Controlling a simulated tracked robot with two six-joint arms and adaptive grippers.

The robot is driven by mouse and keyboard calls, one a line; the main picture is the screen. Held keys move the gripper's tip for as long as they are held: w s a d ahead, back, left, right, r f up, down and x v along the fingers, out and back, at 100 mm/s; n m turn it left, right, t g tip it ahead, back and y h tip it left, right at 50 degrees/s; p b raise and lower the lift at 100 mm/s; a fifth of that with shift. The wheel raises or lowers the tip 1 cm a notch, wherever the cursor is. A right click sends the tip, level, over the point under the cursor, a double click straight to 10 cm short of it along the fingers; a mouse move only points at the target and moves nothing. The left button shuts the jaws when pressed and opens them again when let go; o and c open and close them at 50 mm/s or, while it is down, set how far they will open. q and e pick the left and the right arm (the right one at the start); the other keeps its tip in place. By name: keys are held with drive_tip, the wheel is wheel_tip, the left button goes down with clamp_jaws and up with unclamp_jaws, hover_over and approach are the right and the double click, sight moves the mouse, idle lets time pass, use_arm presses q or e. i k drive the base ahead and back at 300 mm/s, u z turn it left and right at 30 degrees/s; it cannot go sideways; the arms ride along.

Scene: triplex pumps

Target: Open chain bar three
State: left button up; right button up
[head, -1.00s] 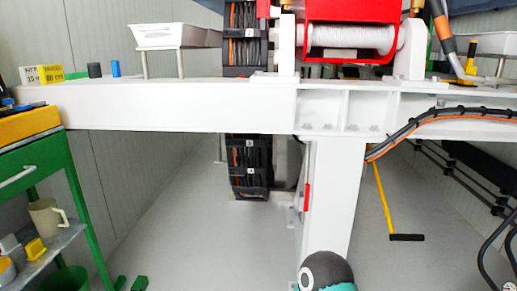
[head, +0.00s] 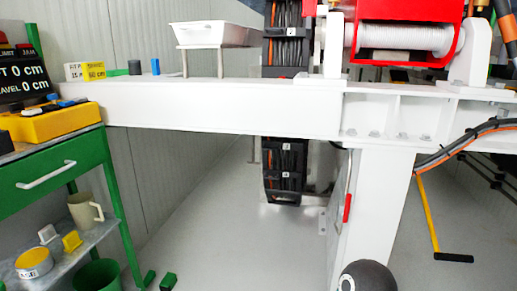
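A black cable chain (head: 283,180) hangs vertically behind the white beam, with orange and dark cables visible between its crossbars. Small white number tags sit on some of its bars, but they are too small to read surely, so I cannot tell which is bar three. The beam hides the chain's middle stretch. No bar is clearly seen open. Neither of my grippers is in view; a rounded dark part, probably my own arm, shows at the bottom edge.
The white beam (head: 230,108) crosses in front of the chain, with a white post (head: 372,200) to its right. A red winch frame (head: 405,12) is above. A green cart (head: 50,180) stands left, with a mug (head: 84,210) on its shelf. Grey floor lies open between.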

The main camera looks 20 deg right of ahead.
sight(266, 144)
drive_tip(key=i, duration=0.85)
drive_tip(key=z, duration=0.05)
